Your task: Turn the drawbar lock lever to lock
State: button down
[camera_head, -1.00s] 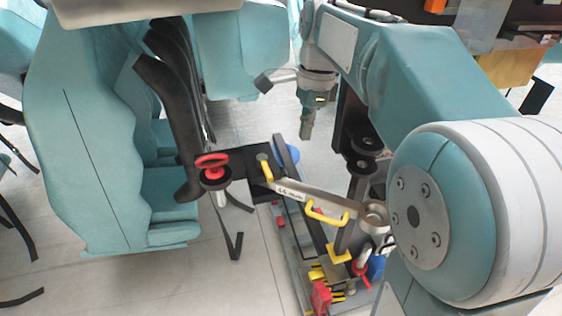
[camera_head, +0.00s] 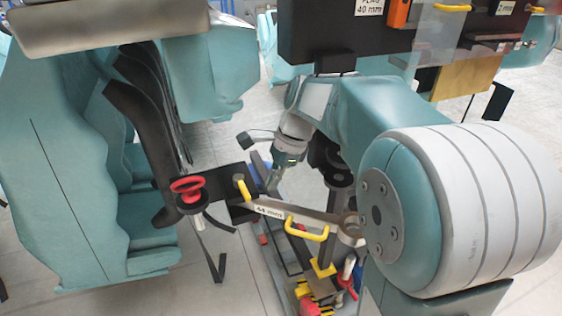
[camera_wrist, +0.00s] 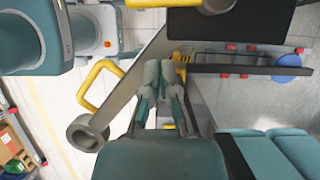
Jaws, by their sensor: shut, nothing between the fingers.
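The grey drawbar (camera_head: 300,214) has a "44 mm" label, a yellow loop handle (camera_head: 307,229) and a ring end (camera_head: 351,229). A short yellow lever (camera_head: 243,190) stands at its far left end, beside a black plate; I cannot tell for sure if this is the lock lever. My gripper (camera_head: 273,184) is shut and empty, pointing down just beyond the drawbar, right of the yellow lever. In the wrist view my gripper (camera_wrist: 158,68) is over or beside the drawbar (camera_wrist: 140,80); the loop handle (camera_wrist: 96,86) is to its left. The lever's far end is partly cut off there.
A red handwheel (camera_head: 187,187) stands left of the yellow lever. A dark board with hanging plates (camera_head: 335,45) is behind my arm. A black post (camera_head: 338,178) stands close right of my gripper.

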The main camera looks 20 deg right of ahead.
aim_at(257, 205)
jog(key=shift+s+a+r, duration=0.1)
jog(key=shift+a+r, duration=0.1)
jog(key=shift+a, duration=1.6)
jog(key=shift+s+a, duration=0.15)
jog(key=shift+a, duration=0.35)
jog(key=shift+d, duration=0.1)
